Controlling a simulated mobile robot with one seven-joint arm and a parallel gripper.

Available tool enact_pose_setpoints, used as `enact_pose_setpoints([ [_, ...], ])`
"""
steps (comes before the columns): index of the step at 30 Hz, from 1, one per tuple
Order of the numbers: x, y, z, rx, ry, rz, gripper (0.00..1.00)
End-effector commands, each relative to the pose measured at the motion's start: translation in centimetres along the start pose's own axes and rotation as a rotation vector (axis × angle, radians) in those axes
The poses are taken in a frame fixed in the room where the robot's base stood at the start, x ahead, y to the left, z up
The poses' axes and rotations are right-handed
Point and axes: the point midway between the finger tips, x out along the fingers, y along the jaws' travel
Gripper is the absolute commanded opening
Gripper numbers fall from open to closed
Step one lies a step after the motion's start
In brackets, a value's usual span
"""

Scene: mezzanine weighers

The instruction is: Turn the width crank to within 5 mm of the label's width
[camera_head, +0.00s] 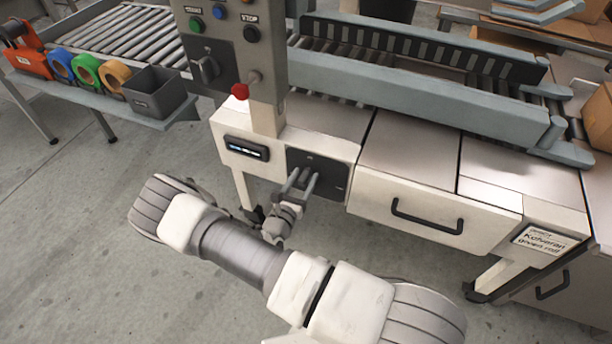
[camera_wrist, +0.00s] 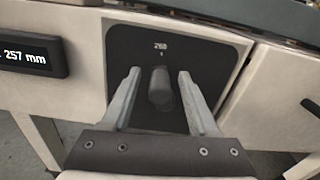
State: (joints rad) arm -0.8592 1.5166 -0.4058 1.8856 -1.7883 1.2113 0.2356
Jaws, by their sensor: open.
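The width crank's dark round handle (camera_wrist: 160,88) shows in the wrist view, in front of a black panel (camera_wrist: 205,62) printed "260" near its top. My gripper (camera_wrist: 158,80) is open, with one finger on each side of the handle and a visible gap on both sides. In the head view my gripper (camera_head: 303,177) is at the panel (camera_head: 332,178), and its fingers hide the crank there. A display (camera_wrist: 30,55) left of the panel reads "257 mm"; its left end is cut off. A white label (camera_head: 541,239) is on the machine's right front; I cannot read a width on it.
A drawer with a black handle (camera_head: 427,217) is right of the panel. A control post (camera_head: 235,50) with buttons and a red knob (camera_head: 240,91) rises above the display. A side shelf (camera_head: 180,113) holds tape rolls and a grey bin (camera_head: 155,92). Open floor lies in front.

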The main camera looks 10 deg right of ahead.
Motion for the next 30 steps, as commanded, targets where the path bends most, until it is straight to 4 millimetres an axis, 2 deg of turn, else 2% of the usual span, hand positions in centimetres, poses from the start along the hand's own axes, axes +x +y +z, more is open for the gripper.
enact_pose_setpoints([
  [6, 1.8, 0.0, 0.0, 0.0, 0.0, 0.0, 0.6],
  [15, 1.9, 0.0, 0.0, 0.0, 0.001, 0.0, 0.58],
  [25, 1.9, 0.0, 0.0, 0.0, 0.0, 0.0, 0.0],
  [30, 1.9, 0.0, 0.0, 0.0, 0.001, 0.0, 0.0],
])
